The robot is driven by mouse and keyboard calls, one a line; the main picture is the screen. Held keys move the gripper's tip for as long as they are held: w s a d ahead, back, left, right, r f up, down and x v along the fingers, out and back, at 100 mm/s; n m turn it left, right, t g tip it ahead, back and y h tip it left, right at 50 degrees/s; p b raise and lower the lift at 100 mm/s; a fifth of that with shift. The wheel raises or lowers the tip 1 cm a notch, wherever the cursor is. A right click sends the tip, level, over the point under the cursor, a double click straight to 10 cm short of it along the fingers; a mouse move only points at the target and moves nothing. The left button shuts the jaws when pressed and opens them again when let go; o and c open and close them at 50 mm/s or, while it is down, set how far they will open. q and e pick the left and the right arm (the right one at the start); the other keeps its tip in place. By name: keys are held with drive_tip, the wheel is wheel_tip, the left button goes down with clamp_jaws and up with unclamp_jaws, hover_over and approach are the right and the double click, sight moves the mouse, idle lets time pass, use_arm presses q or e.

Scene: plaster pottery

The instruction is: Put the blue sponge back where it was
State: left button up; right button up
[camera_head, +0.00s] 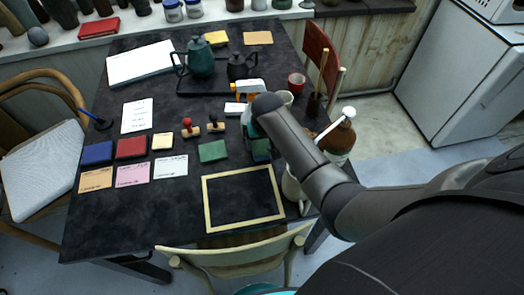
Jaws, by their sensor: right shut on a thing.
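A blue block (97,152), which may be the blue sponge, lies on the dark table at the left, beside a red block (131,147) and a pale yellow one (162,141). A green block (212,151) lies near the middle. A smaller green-blue piece (261,150) shows beside my right arm and is partly covered; I cannot tell whether it is a sponge. My right arm reaches over the table's right side. Its gripper fingers and what they hold are hidden by the arm. My left gripper is not in view.
A spray bottle (248,88) with an orange head stands against my right arm, with a brown bottle (340,138) on the other side. A wood-framed board (243,199) lies at the front. Teapots (201,60) stand at the back. Chairs surround the table; its front left is clear.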

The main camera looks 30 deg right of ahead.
sight(262, 150)
drive_tip(key=shift+f+b, duration=0.55)
drive_tip(key=shift+f, duration=1.25)
drive_tip(key=shift+f, duration=0.1)
drive_tip(key=o, duration=1.2)
drive_tip(key=shift+c, duration=0.2)
drive_tip(key=p+v, duration=0.4)
drive_tip(key=v, duration=0.6)
drive_tip(key=shift+r, duration=0.4)
drive_tip(key=shift+s+r+p, duration=0.2)
drive_tip(key=shift+r+p, duration=0.15)
drive_tip(key=shift+r, duration=0.35)
